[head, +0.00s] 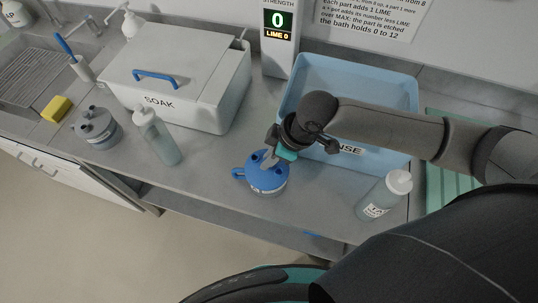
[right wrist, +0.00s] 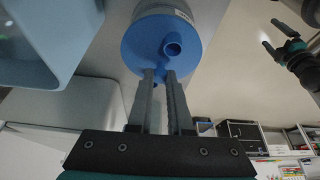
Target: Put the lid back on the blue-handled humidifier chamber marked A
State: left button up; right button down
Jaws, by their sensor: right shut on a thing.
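The blue-handled humidifier chamber (head: 268,186) stands on the counter near its front edge, with a pale label on its side too small to read. Its blue lid (head: 256,165) with round ports is at the chamber's top; I cannot tell whether it is fully seated. In the right wrist view the lid (right wrist: 150,45) lies just beyond my fingertips. My right gripper (head: 283,157) is over the lid, its fingers (right wrist: 161,78) shut on a raised part of it. My left gripper (right wrist: 273,33) shows only in the right wrist view, away from the counter, its fingers apart.
A blue rinse basin (head: 302,80) is behind my right gripper. A white soak box (head: 215,105), a bottle (head: 160,140) and a grey-lidded chamber (head: 95,128) stand left. Another bottle (head: 385,195) stands right.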

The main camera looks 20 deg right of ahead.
jog(key=shift+p, duration=0.45)
dwell(0.3)
dwell(0.3)
jog(key=shift+c, duration=1.4)
grip_release()
notch_tip(320, 180, up, 5)
jog(key=p, duration=0.5)
jog(key=shift+f+p, duration=0.15)
jog(key=shift+p, duration=0.15)
jog(key=shift+r+p, duration=0.75)
jog(key=shift+r, duration=0.4)
